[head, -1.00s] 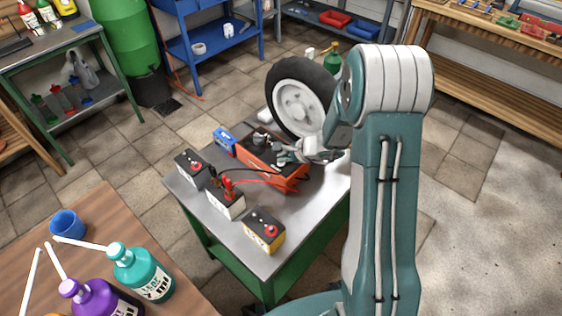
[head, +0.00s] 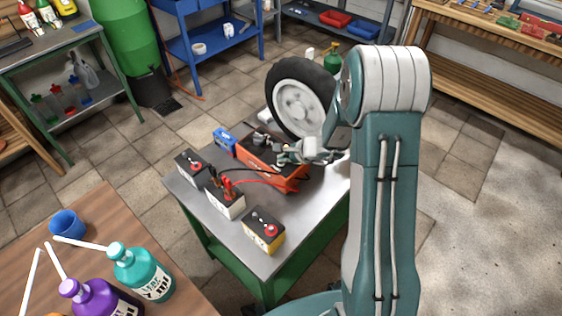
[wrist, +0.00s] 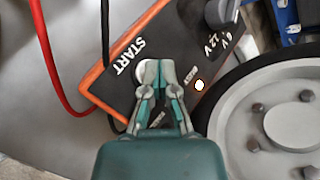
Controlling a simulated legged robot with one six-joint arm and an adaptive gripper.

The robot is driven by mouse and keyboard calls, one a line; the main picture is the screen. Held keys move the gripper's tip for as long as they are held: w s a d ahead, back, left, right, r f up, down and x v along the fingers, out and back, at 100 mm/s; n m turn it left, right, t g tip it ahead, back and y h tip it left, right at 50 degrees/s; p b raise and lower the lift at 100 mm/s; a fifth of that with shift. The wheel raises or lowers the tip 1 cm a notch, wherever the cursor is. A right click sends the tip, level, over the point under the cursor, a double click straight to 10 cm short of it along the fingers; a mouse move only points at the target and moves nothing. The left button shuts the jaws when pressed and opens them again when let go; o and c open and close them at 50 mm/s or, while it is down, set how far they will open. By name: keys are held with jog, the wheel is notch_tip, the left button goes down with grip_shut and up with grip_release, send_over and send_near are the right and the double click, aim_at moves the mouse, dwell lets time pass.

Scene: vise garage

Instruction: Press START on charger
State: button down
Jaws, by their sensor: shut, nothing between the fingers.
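The charger (head: 284,178) is an orange box with a black face, lying on the green-framed metal cart. In the wrist view its face (wrist: 180,45) shows the word START, 12 V lettering and a lit spot with an orange rim. A round pale button (wrist: 139,76) by the START lettering is partly hidden behind my left finger. My gripper (wrist: 155,68) is shut and empty, with its fingertips over the face beside this button. I cannot tell whether they touch it. In the head view my gripper (head: 283,157) is just above the charger.
A wheel (head: 300,98) stands close behind the charger. Batteries (head: 264,228) stand along the cart's front, and red and black leads run from the charger to the middle one (head: 226,202). A blue box (head: 223,142) is at the left.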

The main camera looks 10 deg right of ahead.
jog(key=shift+r, duration=0.75)
jog(key=shift+r, duration=2.5)
jog(key=shift+r, duration=0.1)
jog(key=s+a+r+n+g+h, duration=0.1)
jog(key=s+a+r+n, duration=0.2)
jog(key=s+r+n, duration=0.3)
jog(key=s+a+r+n+g, duration=0.1)
jog(key=s+a+r+n, duration=0.1)
jog(key=s+r+n, duration=0.4)
jog(key=s+d+r+n+h, duration=0.2)
jog(key=s+r+n, duration=0.1)
jog(key=s, duration=0.5)
jog(key=s+d+r+n+t+h, duration=0.1)
jog(key=s+d+r+n+h, duration=0.1)
jog(key=s+r, duration=0.3)
jog(key=s+n+h, duration=0.1)
jog(key=s, duration=0.2)
jog(key=shift+s+d+h, duration=0.25)
jog(key=shift+s+h, duration=0.05)
jog(key=shift+s, duration=0.1)
